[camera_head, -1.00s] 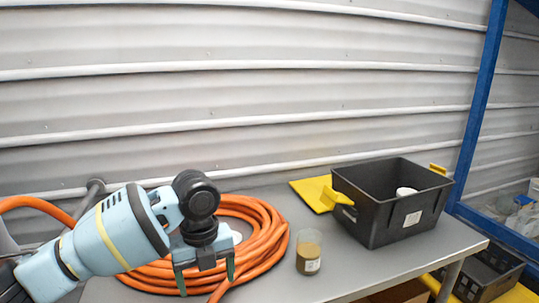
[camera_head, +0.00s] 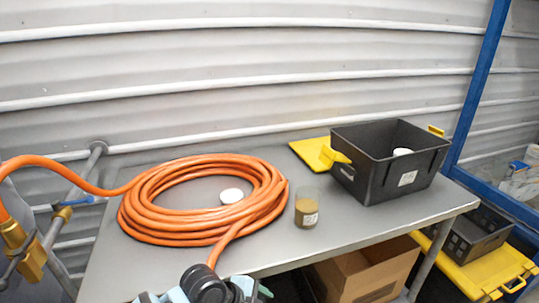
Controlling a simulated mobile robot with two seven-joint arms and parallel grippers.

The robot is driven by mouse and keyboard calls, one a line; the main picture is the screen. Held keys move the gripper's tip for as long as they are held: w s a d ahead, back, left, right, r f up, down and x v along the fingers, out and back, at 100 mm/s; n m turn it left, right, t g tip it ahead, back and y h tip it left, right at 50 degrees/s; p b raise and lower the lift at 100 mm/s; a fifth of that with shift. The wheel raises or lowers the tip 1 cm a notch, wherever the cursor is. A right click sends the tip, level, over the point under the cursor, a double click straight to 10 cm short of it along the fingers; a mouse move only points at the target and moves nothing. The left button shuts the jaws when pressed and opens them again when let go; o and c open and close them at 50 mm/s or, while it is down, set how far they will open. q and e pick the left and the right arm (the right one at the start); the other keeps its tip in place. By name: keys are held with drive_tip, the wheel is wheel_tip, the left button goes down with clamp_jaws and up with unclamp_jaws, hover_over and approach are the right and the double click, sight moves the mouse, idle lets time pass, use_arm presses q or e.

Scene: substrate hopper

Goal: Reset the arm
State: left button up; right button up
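My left arm's light-blue and black wrist shows at the bottom edge of the head view, in front of the table. My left gripper (camera_head: 245,289) is mostly cut off by the frame edge. A small green finger part shows at its right side. Whether its fingers are apart or together cannot be seen. My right gripper is not in view.
A grey table (camera_head: 110,262) bears a coiled orange hose (camera_head: 150,222), a white lid (camera_head: 231,196), a beaker with brown contents (camera_head: 306,210) and a black crate (camera_head: 375,178) with yellow handles. A cardboard box (camera_head: 355,275) and yellow-lidded crate (camera_head: 475,270) stand below.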

use_arm(q)
drive_tip(key=s+a+f+n+t, duration=0.1)
drive_tip(key=s+f+n+t, duration=0.2)
drive_tip(key=s+f+n, duration=0.35)
drive_tip(key=s+a+f+n+t+y, duration=0.1)
drive_tip(key=s+a+f+n+y, duration=0.1)
drive_tip(key=s+a+f+n, duration=0.2)
drive_tip(key=s+a+f+n+t+y, duration=0.2)
drive_tip(key=s+a+f+n, duration=0.2)
drive_tip(key=s+a+n, duration=0.4)
drive_tip(key=s+a, duration=0.5)
drive_tip(key=s, duration=0.3)
drive_tip(key=shift+f+n+y, duration=0.35)
drive_tip(key=shift+y, duration=0.05)
drive_tip(key=shift+a, duration=0.1)
